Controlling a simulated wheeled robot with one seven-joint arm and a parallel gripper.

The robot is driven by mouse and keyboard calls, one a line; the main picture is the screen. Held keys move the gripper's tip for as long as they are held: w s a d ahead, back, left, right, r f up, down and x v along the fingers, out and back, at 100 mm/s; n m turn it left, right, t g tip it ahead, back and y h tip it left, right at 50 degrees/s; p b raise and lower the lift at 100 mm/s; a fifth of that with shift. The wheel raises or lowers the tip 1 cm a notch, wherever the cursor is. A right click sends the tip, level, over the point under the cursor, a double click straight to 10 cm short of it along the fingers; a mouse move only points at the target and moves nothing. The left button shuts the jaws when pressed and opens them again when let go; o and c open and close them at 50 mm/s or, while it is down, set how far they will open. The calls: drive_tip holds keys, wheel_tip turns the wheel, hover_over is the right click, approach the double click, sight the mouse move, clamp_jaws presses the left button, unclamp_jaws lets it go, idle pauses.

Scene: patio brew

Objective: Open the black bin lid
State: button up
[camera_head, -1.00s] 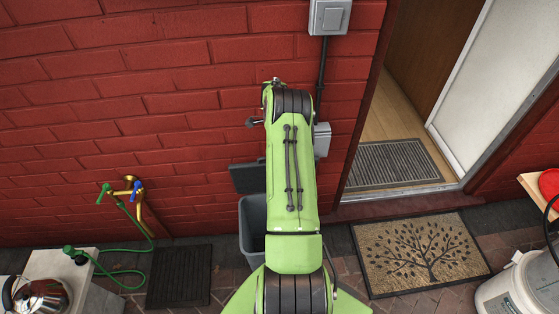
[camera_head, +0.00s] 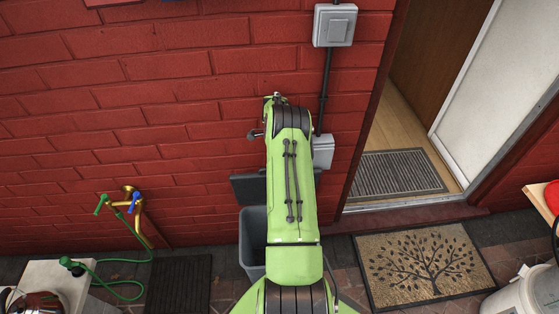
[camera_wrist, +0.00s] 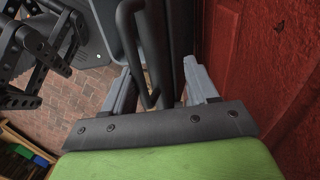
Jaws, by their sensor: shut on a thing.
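A grey bin (camera_head: 253,242) stands against the brick wall in the head view, partly behind my arm. Its black lid (camera_head: 246,189) is raised, its dark panel against the wall above the bin's rim. My gripper is hidden behind my arm in the head view. In the wrist view my gripper (camera_wrist: 160,80) has its two grey fingers on either side of a dark bar-like handle (camera_wrist: 129,35) and is shut on it. The exact contact of the fingertips is hard to see.
A brass tap (camera_head: 131,196) with a green hose is on the wall at left. A dark mat (camera_head: 180,284) lies left of the bin. A tree-pattern doormat (camera_head: 425,262) lies before the open doorway at right. A grey wall box (camera_head: 323,152) is close beside my arm.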

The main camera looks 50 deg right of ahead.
drive_tip(key=shift+w+d+r, duration=0.2)
drive_tip(key=shift+d+r, duration=0.1)
wheel_tip(320, 180, up, 7)
drive_tip(key=p, duration=0.1)
drive_tip(key=shift+d+r, duration=0.2)
drive_tip(key=shift+w, duration=0.1)
